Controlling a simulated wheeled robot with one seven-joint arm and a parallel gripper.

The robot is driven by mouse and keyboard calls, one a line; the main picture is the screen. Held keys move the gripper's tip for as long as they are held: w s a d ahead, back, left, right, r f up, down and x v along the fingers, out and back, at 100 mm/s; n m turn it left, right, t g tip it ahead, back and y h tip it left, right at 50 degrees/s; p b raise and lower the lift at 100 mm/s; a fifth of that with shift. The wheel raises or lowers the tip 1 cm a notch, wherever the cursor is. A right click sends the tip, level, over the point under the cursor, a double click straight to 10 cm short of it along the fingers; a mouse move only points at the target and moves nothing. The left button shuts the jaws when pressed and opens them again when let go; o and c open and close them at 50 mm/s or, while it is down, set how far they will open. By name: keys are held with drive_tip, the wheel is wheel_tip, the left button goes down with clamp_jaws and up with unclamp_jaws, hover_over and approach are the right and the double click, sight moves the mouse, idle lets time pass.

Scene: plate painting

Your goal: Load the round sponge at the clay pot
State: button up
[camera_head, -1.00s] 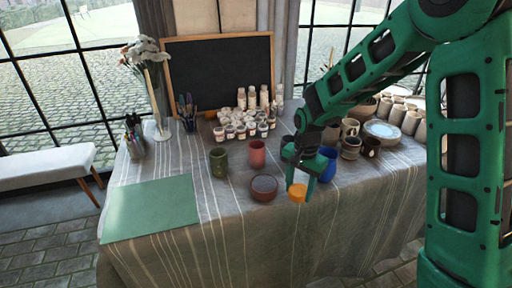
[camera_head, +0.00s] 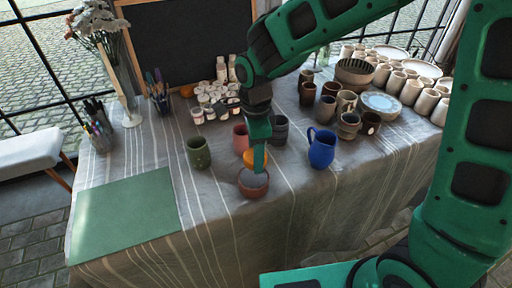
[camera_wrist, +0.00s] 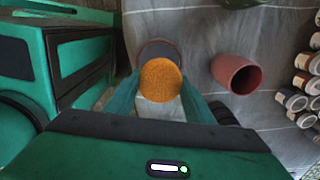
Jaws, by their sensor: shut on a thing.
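The round orange sponge (camera_head: 249,157) is held by my gripper (camera_head: 257,160), just above or at the back rim of the clay pot. I cannot tell whether it touches the pot. In the wrist view the sponge (camera_wrist: 160,80) shows face-on with a pale block below it, between the green fingers of my gripper (camera_wrist: 160,104). The clay pot (camera_head: 253,190) is a low, reddish-brown bowl with a grey surface inside, near the table's front edge. In the wrist view the pot (camera_wrist: 158,47) is partly hidden behind the sponge.
A pink cup (camera_head: 240,137) and a dark grey cup (camera_head: 279,130) stand close behind my gripper. A green cup (camera_head: 198,152) is to the left and a blue jug (camera_head: 322,148) to the right. A green mat (camera_head: 125,215) lies bare at the left.

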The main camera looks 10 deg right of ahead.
drive_tip(key=f, duration=0.2)
drive_tip(key=shift+a+f, duration=0.2)
drive_tip(key=shift+f, duration=0.15)
drive_tip(key=shift+s+f, duration=0.1)
drive_tip(key=shift+f, duration=0.8)
drive_tip(key=shift+f, duration=0.55)
idle(1.2)
drive_tip(key=shift+r, duration=3.55)
